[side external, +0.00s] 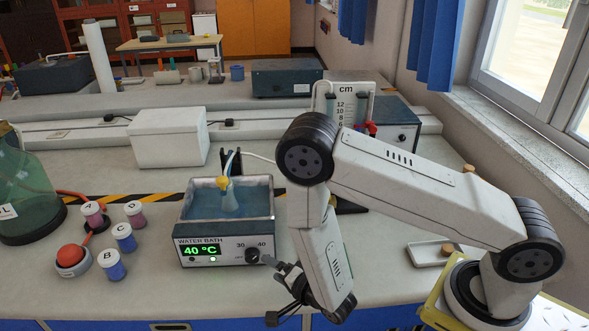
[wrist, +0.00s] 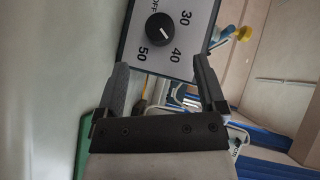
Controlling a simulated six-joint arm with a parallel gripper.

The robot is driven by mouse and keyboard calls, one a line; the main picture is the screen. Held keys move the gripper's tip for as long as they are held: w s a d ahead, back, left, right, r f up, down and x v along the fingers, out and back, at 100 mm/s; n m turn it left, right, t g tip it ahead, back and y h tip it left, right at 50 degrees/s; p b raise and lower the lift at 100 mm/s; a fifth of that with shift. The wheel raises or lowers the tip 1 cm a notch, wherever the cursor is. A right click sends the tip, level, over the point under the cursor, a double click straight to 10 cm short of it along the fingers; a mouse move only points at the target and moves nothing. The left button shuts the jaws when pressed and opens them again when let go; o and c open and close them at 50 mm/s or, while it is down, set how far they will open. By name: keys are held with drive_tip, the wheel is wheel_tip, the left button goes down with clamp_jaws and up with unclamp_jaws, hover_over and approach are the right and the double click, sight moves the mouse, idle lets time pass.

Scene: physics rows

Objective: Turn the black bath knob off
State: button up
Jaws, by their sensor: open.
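The water bath (side external: 225,238) is a grey box with blue water and a lit green display reading 40 °C. Its black knob (side external: 252,255) is on the right of the front panel, and it also shows at the top of the wrist view (wrist: 160,27). The dial is marked OFF, 30, 40 and 50, and the knob's white line seems to point toward 40. My gripper (side external: 270,290) is open and empty in front of the panel at its lower right. In the wrist view its fingers (wrist: 161,70) are spread below the knob, apart from it.
Several lidded jars (side external: 124,237) and a red button (side external: 70,256) are left of the bath. A flask (side external: 224,195) with a yellow part stands in the water. A white box (side external: 168,136) is behind. A small tray (side external: 424,258) lies to the right.

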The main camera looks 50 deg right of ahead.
sight(255, 259)
drive_tip(key=shift+x, duration=3.5)
clamp_jaws()
